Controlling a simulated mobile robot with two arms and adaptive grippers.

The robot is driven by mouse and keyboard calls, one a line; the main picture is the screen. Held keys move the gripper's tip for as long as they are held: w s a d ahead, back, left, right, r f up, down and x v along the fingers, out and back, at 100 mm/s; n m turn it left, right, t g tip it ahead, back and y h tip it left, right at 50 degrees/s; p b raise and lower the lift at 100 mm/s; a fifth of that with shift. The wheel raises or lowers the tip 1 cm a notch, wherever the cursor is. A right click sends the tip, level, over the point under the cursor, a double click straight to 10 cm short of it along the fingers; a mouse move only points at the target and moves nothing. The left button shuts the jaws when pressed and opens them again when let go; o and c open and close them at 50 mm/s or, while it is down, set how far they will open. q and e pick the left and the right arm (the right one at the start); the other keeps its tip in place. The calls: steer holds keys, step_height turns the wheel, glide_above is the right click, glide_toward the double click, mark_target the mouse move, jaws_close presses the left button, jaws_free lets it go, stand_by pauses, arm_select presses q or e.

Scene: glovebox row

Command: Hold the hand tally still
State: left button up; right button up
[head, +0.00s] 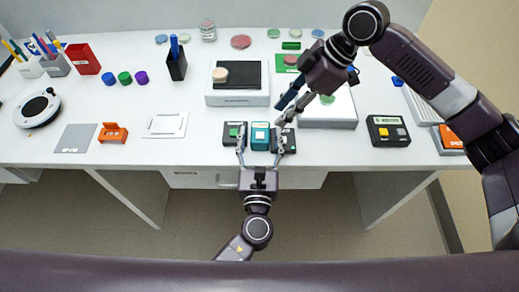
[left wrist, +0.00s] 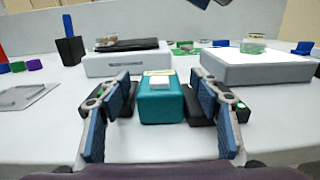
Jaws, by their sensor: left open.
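The hand tally appears to be the teal box (head: 260,136) with a pale top button, standing upright near the table's front edge. In the left wrist view the teal box (left wrist: 161,107) stands between the two blue-padded fingers, with a visible gap on each side. My left gripper (head: 260,150) is open around it, reaching in from the front edge. My right gripper (head: 279,115) hangs over the table behind the teal box, its fingers apart and empty.
Dark boxes stand close on the left (head: 235,129) and right (head: 288,147) of the teal box. Behind are a grey-white platform (head: 237,99) and a white platform (head: 330,122). A black timer-like box (head: 388,131) sits at right.

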mark_target(261, 122)
arm_select(q)
steer(key=shift+w, duration=2.6)
steer(key=shift+c, duration=0.5)
steer(key=c, duration=1.2)
